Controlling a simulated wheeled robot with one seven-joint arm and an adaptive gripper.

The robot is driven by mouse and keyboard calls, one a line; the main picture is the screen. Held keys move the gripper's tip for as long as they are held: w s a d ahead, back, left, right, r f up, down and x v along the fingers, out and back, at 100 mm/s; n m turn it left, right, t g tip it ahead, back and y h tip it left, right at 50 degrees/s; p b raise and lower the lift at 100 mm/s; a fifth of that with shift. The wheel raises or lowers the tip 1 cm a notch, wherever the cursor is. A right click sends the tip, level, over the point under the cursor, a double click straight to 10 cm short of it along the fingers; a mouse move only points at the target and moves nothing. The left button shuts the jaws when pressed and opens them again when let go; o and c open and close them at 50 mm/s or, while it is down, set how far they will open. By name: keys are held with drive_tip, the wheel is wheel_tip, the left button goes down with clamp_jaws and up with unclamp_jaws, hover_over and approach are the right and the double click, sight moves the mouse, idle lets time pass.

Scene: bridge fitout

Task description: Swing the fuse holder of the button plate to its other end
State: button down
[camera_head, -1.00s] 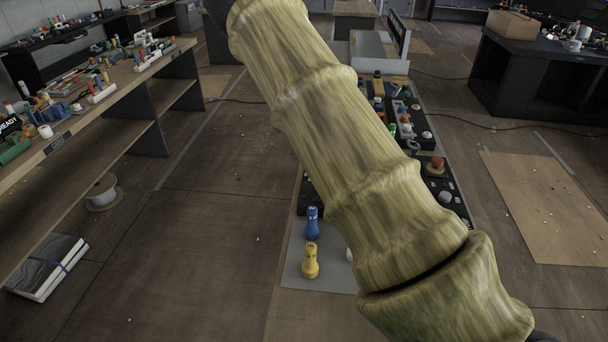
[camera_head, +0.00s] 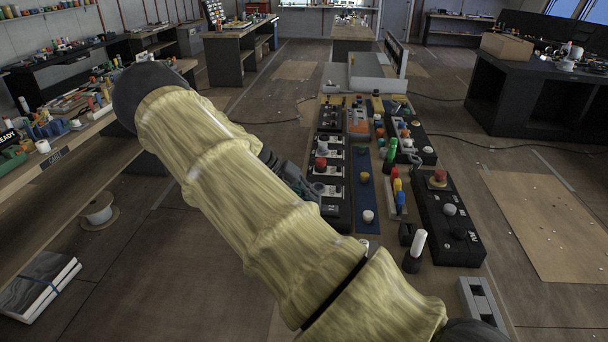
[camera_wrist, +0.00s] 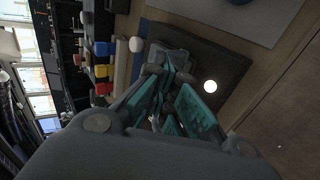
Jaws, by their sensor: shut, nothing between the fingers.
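My gripper (camera_wrist: 178,82) shows in the wrist view with its teal finger pads close together and nothing held. It is over a dark plate (camera_wrist: 235,72) with a round white spot or cap on it. In the head view my yellowish arm sleeve crosses the left part of the bench, and dark gripper parts (camera_head: 296,178) show behind it, beside a long black plate (camera_head: 337,207) with a red button and pale modules. Another black plate (camera_head: 466,222) at the right carries red, white and black buttons. I cannot tell which part is the fuse holder; my arm and fingers hide some of the area.
A blue strip (camera_head: 364,190) with knobs lies between the plates. A white cylinder in a black base (camera_head: 413,262) stands at the near right. Red, yellow and blue blocks (camera_wrist: 103,70) show in the wrist view. A shelf (camera_head: 75,160) stands left, with open floor between.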

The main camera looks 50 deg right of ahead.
drive_tip(key=shift+s+f, duration=0.55)
drive_tip(key=shift+f, duration=0.05)
drive_tip(key=c, duration=1.5)
unclamp_jaws()
drive_tip(key=shift+c, duration=0.2)
drive_tip(key=shift+o, duration=0.3)
drive_tip(key=shift+d, duration=0.3)
drive_tip(key=shift+w+a+r, duration=0.15)
drive_tip(key=shift+w+a, duration=0.1)
drive_tip(key=shift+w, duration=0.1)
drive_tip(key=shift+r, duration=0.1)
drive_tip(key=shift+w+a+r, duration=0.15)
drive_tip(key=shift+w+r, duration=0.25)
drive_tip(key=shift+w, duration=0.05)
drive_tip(key=v, duration=1)
drive_tip(key=shift+a+r, duration=0.25)
drive_tip(key=shift+w, duration=0.2)
